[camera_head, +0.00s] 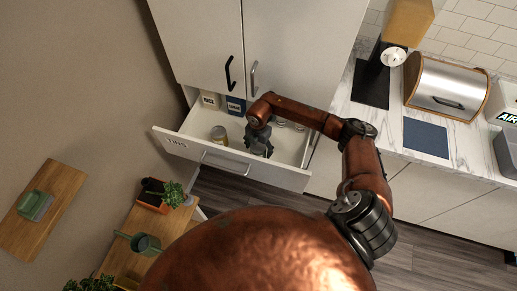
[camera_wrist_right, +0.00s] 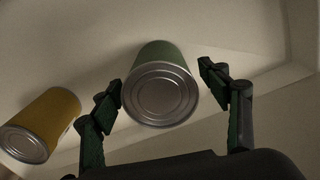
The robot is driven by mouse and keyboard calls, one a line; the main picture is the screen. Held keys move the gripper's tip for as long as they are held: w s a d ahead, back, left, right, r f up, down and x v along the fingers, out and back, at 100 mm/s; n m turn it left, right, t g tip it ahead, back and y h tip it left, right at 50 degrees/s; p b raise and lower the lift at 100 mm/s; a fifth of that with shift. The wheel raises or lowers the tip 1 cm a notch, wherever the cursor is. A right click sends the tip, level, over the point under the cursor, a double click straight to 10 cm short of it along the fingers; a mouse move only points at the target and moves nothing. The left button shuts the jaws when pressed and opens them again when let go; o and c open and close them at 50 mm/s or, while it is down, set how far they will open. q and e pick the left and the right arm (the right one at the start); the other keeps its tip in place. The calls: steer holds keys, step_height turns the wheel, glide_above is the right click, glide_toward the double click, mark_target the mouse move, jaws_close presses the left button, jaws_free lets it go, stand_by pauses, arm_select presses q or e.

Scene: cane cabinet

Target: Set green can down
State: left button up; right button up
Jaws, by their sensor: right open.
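The green can (camera_wrist_right: 160,88) stands in the open drawer (camera_head: 190,152) marked "TINS". In the right wrist view its silver end faces the camera, and it sits between the two fingers of my right gripper (camera_wrist_right: 163,95). The fingers are spread, with a visible gap at the right finger and a narrow one at the left. In the head view my right gripper (camera_head: 259,150) reaches down into the drawer and hides the green can. My left gripper is in neither view.
A yellow can (camera_wrist_right: 42,124) is left of the green can; it also shows in the head view (camera_head: 219,134). Cabinet doors (camera_head: 205,40) rise behind the drawer. A marble counter (camera_head: 455,145) is at right.

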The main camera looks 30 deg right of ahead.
step_height(320, 180, up, 12)
steer(key=shift+r, duration=0.15)
stand_by(0.5)
